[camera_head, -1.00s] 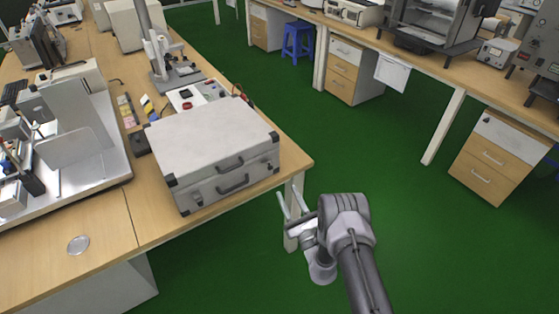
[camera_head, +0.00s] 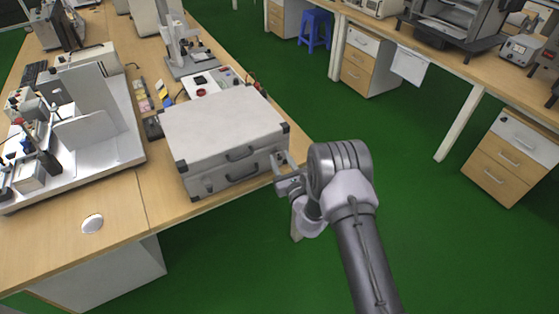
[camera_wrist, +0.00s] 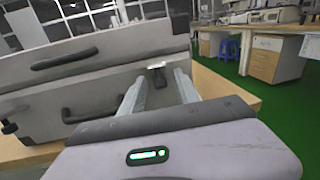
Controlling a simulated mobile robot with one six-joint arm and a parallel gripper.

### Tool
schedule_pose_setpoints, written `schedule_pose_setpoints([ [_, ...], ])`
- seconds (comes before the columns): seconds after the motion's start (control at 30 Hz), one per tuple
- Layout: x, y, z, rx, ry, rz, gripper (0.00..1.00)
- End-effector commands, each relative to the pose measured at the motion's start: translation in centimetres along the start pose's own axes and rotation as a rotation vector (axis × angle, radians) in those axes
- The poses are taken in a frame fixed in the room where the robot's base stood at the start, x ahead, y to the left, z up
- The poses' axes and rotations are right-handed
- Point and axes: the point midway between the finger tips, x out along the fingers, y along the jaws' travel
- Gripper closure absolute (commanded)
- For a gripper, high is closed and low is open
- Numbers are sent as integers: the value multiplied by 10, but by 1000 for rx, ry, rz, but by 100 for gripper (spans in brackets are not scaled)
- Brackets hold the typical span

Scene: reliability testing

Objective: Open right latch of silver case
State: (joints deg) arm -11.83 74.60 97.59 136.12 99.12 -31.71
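The silver case (camera_head: 215,125) lies closed on the near right corner of the wooden desk, with dark corner caps and two dark handles on its front. In the wrist view, the case front (camera_wrist: 95,85) fills the left side. The right latch (camera_wrist: 157,65) shows there as a small bright piece with a dark part below, between my fingertips. The left latch (camera_wrist: 8,127) is at the far left edge. My gripper (camera_wrist: 160,76) is open, its two fingers apart and pointing at the case front. In the head view, my gripper (camera_head: 281,168) is at the case's right front corner; contact is unclear.
The desk (camera_head: 120,215) has a round silver disc (camera_head: 92,224) near its front edge. A stand-mounted instrument (camera_head: 188,60) and a small box with a red button stand behind the case. Green floor is clear to the right, before another bench (camera_head: 480,68).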

Motion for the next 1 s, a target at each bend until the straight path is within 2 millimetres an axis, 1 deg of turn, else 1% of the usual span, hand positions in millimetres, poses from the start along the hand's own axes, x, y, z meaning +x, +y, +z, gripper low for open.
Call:
schedule_pose_setpoints([
  [0.03,5,0,-1,-2,-1,1,61],
  [0.13,11,0,0,0,0,0,61],
  [0.4,13,0,0,0,1,0,61],
  [0.47,13,0,0,0,1,0,71],
  [0.5,13,0,0,-1,1,0,79],
  [0.57,13,0,0,-1,1,0,91],
  [0.6,12,0,0,-1,1,-1,99],
  [0.63,12,-1,0,-1,1,-1,100],
  [0.87,12,-1,-3,2,-14,-3,100],
  [1.0,12,-1,-9,9,-67,-8,100],
])
